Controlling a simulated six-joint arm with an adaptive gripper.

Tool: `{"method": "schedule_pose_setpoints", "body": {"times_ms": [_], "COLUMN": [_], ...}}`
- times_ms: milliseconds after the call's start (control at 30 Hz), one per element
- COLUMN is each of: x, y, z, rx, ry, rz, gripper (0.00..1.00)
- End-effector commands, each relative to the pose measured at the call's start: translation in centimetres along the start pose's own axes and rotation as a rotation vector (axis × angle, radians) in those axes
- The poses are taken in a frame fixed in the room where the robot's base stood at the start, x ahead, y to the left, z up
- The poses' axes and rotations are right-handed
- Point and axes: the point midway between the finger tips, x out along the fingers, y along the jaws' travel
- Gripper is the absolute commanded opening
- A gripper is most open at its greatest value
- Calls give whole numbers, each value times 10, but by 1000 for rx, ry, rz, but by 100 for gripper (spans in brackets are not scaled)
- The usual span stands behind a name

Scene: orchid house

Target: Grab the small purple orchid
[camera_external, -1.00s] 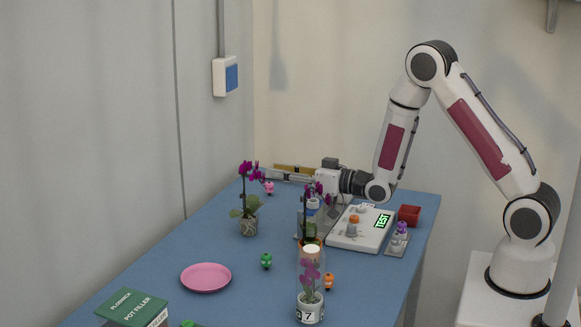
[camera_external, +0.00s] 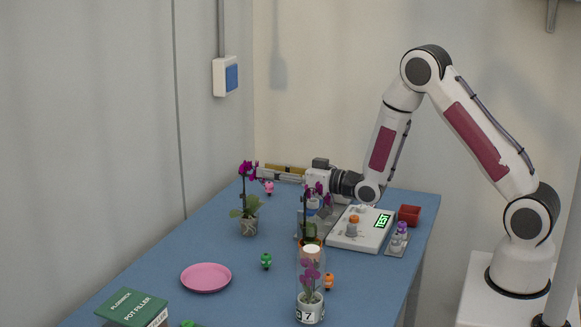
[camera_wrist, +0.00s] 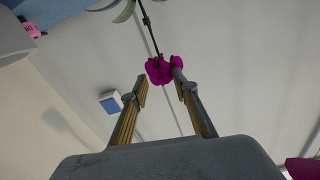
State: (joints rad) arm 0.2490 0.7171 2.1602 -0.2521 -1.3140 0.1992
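A purple orchid (camera_external: 249,171) stands at the back left of the table in a clear pot (camera_external: 249,226), with a thin stem and green leaves. Its magenta flowers (camera_wrist: 160,69) show in the wrist view just ahead of my fingertips, partly overlapped by the right one. My gripper (camera_external: 259,173) is open, level and pointing left, with its fingertips close beside these flowers; contact cannot be told. A second purple orchid (camera_external: 312,191) stands in the middle, in front of my wrist.
A pink figure (camera_external: 269,188) sits under my gripper. A white device with a green display (camera_external: 346,240) and a red box (camera_external: 409,215) are at the right. A pink plate (camera_external: 206,278), a green figure (camera_external: 266,261) and a green box (camera_external: 133,306) are towards the front.

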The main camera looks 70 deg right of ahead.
Motion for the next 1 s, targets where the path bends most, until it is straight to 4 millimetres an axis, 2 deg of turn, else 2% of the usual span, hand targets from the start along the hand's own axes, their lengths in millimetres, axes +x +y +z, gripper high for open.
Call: {"method": "schedule_pose_setpoints", "body": {"times_ms": [433, 1000], "x": [5, 50], "y": [-1, -8], "z": [0, 4], "rx": [0, -1], "ry": [0, 0], "rz": [0, 0], "gripper": [29, 29]}}
